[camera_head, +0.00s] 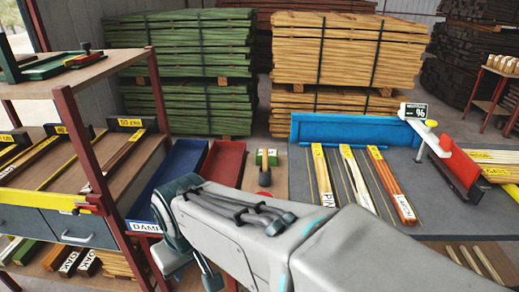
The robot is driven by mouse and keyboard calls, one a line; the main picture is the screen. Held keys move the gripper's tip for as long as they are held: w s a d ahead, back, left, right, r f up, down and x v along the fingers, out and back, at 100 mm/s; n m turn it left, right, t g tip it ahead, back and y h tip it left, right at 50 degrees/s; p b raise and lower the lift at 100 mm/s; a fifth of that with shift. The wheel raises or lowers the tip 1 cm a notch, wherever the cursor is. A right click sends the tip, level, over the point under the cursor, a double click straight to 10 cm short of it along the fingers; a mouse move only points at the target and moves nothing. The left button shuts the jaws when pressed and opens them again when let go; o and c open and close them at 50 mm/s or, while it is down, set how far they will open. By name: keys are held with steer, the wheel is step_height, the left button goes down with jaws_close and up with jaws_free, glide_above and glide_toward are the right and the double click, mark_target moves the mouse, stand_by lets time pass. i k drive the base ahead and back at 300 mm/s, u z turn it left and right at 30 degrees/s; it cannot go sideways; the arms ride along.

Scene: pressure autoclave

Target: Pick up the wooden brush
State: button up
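I cannot make out a wooden brush for certain in the head view. A small upright item with a dark base and yellow-green sides (266,158) stands on the wooden strip between the red tray and the grey table; it is too small to identify. My arm crosses the picture from the lower right to the centre left and bends down there. The arm hides part of the wooden strip and the trays' near ends.
A shelf rack (75,75) with labelled strips stands at left. A blue tray (168,180) and a red tray (222,163) lie beside it. At right, a grey table (440,215) bears labelled wood strips and a red-and-white measuring device (455,165). Stacked timber (348,50) stands behind.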

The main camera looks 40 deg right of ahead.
mark_target(265, 151)
steer(key=z, duration=0.85)
steer(key=i, duration=0.9)
steer(key=z, duration=0.7)
